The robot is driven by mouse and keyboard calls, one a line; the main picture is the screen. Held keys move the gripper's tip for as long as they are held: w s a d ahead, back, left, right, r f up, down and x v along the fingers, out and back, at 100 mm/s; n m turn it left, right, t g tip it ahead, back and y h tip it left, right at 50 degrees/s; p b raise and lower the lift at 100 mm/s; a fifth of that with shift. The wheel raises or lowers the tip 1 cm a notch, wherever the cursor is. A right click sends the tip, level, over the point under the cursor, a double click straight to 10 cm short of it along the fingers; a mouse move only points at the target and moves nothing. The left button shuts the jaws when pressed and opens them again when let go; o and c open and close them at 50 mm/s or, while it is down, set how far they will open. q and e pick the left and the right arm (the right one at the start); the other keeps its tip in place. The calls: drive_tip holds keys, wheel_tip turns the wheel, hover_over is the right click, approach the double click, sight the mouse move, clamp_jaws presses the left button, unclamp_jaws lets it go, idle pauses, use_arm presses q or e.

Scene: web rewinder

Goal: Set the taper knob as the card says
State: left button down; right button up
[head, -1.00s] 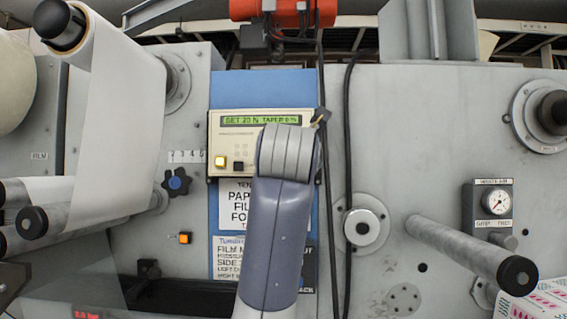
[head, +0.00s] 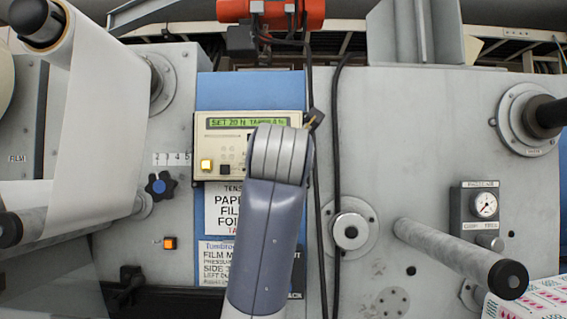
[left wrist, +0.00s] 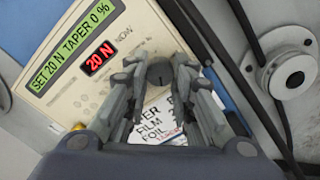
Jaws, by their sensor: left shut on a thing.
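The cream control panel (head: 212,160) is on a blue plate in the head view. In the left wrist view its green display (left wrist: 72,46) reads SET 20 N TAPER 0 %, and its red display (left wrist: 97,58) reads 20 N. The round dark taper knob (left wrist: 159,76) is between the fingertips of my left gripper (left wrist: 160,68), which is shut on it. In the head view my arm hides the knob and gripper. The white card (head: 222,206) below the panel lists paper, film and foil; my arm covers its right part, so its values are hidden. My right gripper is not in view.
Black cables (head: 338,150) hang right of the panel. A round hub (head: 351,232) and a projecting roller (head: 462,258) are farther right.

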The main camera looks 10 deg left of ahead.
use_arm(q)
drive_tip(key=n+b, duration=0.2)
drive_tip(key=n, duration=0.6)
drive_tip(key=n+b, duration=0.2)
drive_tip(key=n, duration=0.6)
drive_tip(key=n+b, duration=0.2)
drive_tip(key=n, duration=0.6)
drive_tip(key=shift+r+n+b, duration=0.3)
idle(2.1)
idle(0.5)
